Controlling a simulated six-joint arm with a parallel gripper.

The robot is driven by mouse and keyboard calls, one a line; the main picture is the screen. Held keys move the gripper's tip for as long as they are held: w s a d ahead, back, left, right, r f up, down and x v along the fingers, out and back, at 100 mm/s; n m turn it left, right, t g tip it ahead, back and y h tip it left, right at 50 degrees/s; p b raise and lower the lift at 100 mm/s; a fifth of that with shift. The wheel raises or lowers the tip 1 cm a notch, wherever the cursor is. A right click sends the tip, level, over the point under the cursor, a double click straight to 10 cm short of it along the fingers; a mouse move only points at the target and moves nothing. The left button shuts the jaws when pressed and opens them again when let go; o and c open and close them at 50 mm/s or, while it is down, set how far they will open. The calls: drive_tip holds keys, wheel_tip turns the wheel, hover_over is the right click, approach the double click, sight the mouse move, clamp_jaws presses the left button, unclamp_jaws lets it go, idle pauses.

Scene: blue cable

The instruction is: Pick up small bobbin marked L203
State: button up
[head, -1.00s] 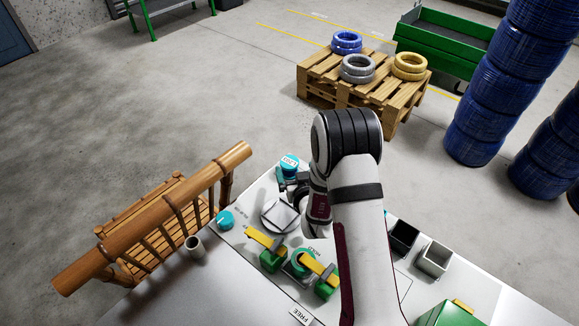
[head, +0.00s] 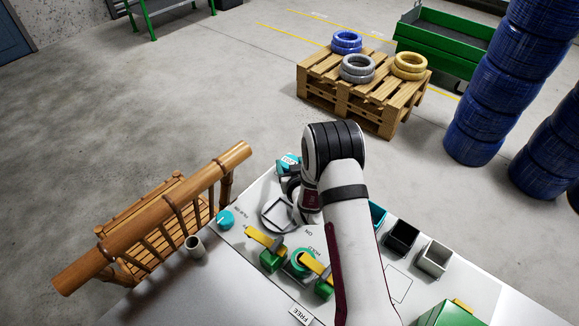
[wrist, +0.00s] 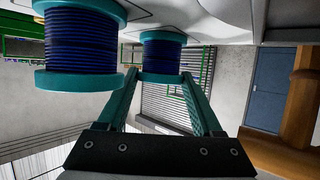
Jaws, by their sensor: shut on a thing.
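In the wrist view, a small bobbin (wrist: 162,58) with teal flanges and dark blue cable sits between the teal fingers of my gripper (wrist: 159,76), which is shut on it. A second, similar bobbin (wrist: 80,45) looms larger at the left, outside the fingers. No label shows on either bobbin there. In the head view, a teal bobbin top (head: 288,162) with a white label shows at the table's far corner, left of my arm. Its lettering is too small to read surely. My wrist hides the fingers there.
Open bins (head: 402,237) and (head: 434,259) stand right of my arm. A square frame on a round plate (head: 276,214), yellow-and-green clamps (head: 265,243) and a teal cap (head: 226,218) lie to the left. A wooden chair (head: 165,215) stands beside the table.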

clamp_jaws()
drive_tip(key=shift+r, duration=0.15)
